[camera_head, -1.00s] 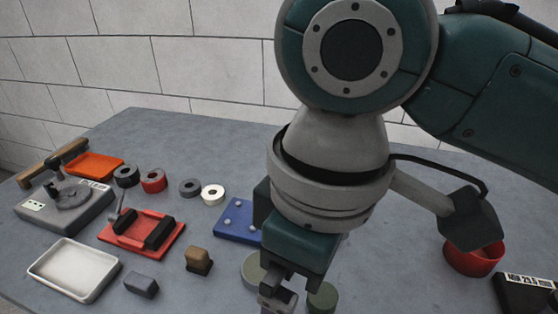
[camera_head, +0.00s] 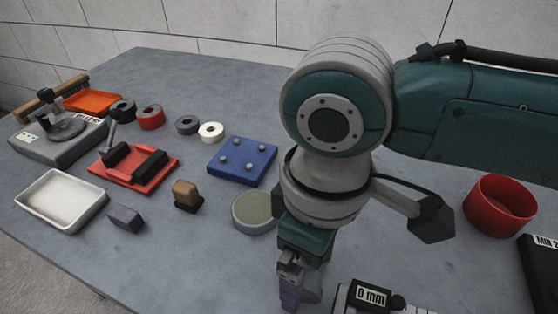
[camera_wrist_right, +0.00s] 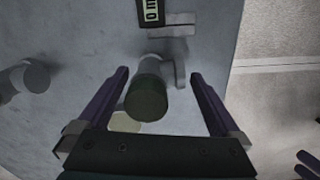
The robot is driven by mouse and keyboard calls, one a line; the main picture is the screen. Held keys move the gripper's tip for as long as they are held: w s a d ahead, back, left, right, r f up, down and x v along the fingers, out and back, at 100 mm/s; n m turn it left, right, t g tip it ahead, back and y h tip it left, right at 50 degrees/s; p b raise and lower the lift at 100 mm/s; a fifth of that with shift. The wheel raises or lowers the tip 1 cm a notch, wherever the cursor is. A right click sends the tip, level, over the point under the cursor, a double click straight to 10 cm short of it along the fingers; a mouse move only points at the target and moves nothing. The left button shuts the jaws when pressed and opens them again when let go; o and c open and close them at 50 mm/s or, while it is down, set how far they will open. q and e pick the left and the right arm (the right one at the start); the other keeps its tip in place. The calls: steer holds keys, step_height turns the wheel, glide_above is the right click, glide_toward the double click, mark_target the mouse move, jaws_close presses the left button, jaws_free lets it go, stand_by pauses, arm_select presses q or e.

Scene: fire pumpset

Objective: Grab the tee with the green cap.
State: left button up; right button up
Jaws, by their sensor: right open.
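The tee with the green cap (camera_wrist_right: 147,98) shows in the right wrist view, its dark green round cap towards the camera and its grey body behind. My right gripper (camera_wrist_right: 160,76) is open, with one purple finger on each side of the tee and a visible gap to both. I cannot tell how far the fingertips are above the table. In the head view my right gripper (camera_head: 290,290) points down near the front edge, and the tee is mostly hidden by it.
A digital caliper (camera_head: 370,297) lies just right of the gripper. A round green-topped pad (camera_head: 255,210) and a blue plate with pegs (camera_head: 242,160) are to the left. A red bowl (camera_head: 500,205) stands at the right. Another grey fitting (camera_wrist_right: 28,80) shows in the wrist view.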

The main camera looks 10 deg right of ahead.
steer(key=shift+c, duration=0.2)
steer(key=c, duration=1.5)
jaws_close()
steer(key=shift+r, duration=0.1)
